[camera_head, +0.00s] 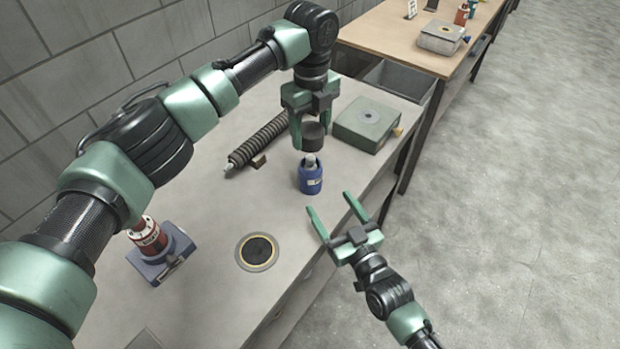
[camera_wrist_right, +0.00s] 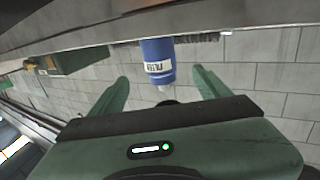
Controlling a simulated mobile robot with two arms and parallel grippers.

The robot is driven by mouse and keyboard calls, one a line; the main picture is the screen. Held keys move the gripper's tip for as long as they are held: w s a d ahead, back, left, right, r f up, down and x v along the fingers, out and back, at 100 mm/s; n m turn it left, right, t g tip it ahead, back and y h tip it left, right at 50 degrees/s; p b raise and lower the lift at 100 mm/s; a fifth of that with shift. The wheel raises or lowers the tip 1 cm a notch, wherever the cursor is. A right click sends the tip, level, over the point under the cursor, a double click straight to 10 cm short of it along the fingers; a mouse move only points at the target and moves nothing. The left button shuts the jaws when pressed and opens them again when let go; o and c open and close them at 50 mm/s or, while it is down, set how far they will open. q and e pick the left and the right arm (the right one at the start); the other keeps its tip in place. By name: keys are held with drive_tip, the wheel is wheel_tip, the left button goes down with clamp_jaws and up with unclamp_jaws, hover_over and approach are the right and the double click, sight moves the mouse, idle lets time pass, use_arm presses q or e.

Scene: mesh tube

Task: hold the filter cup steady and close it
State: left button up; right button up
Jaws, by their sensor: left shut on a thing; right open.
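The filter cup is a small blue cup (camera_head: 311,180) with a white label and a grey top part, standing upright on the bench. In the right wrist view the blue cup (camera_wrist_right: 157,58) appears upside down, between and beyond the open fingers. My left gripper (camera_head: 312,122) points down and is shut on a dark round cap (camera_head: 313,138), held right above the cup's top. I cannot tell whether the cap touches the grey part. My right gripper (camera_head: 330,203) is open and empty, in front of the cup at the bench's edge, fingers toward it and not touching.
A dark ribbed tube (camera_head: 262,140) lies behind the cup. A green-grey box (camera_head: 367,124) stands to its right. A round dark disc with a yellow ring (camera_head: 257,251) is set at the front, and a red cylinder on a blue base (camera_head: 160,262) is at left.

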sight(316, 182)
drive_tip(key=x, duration=1)
clamp_jaws()
